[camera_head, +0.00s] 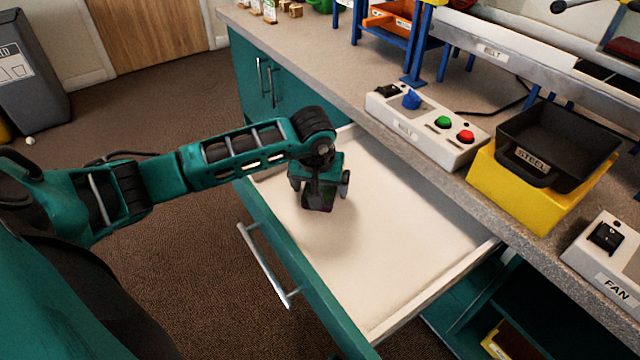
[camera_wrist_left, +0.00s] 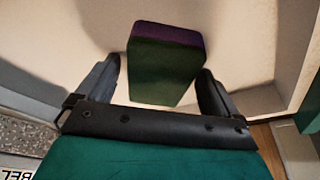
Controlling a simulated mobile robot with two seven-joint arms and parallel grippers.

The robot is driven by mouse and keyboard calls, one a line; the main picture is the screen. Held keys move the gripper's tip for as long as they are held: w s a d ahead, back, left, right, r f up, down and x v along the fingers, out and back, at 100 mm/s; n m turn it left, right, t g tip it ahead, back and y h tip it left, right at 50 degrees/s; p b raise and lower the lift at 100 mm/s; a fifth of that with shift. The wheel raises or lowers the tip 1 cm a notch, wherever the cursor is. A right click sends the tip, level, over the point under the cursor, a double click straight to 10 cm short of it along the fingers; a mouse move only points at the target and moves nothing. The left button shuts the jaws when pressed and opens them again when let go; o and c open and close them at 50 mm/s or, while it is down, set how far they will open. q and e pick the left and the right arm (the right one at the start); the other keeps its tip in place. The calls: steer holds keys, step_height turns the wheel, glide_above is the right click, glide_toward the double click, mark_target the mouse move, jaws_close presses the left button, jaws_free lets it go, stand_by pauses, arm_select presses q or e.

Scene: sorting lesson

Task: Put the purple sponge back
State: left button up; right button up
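The purple sponge (camera_wrist_left: 167,65) is a dark block, purple along one face and dark green on the face toward the camera in the left wrist view. In the head view its lower part (camera_head: 318,199) shows below my left gripper (camera_head: 320,184), inside the open drawer (camera_head: 390,255). My left gripper also shows in the left wrist view (camera_wrist_left: 162,82), its fingers apart on either side of the sponge. A gap shows at the left finger; contact at the right finger is unclear. Whether the sponge rests on the drawer floor is hard to tell. My right gripper is out of view.
The pale drawer floor is otherwise bare. On the counter stand a switch box (camera_head: 425,128), a black STEEL tray (camera_head: 530,170) on a yellow block (camera_head: 500,190), and a FAN box (camera_head: 606,265). The drawer handle (camera_head: 265,265) juts out in front.

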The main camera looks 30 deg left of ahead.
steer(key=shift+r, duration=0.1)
arm_select(q)
steer(key=shift+r, duration=0.3)
steer(key=p+v, duration=0.3)
steer(key=v, duration=0.8)
steer(key=shift+r+p, duration=0.3)
steer(key=shift+r, duration=0.05)
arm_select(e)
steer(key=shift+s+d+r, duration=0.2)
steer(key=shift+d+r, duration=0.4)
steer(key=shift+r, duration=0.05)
arm_select(q)
steer(key=shift+s, duration=0.15)
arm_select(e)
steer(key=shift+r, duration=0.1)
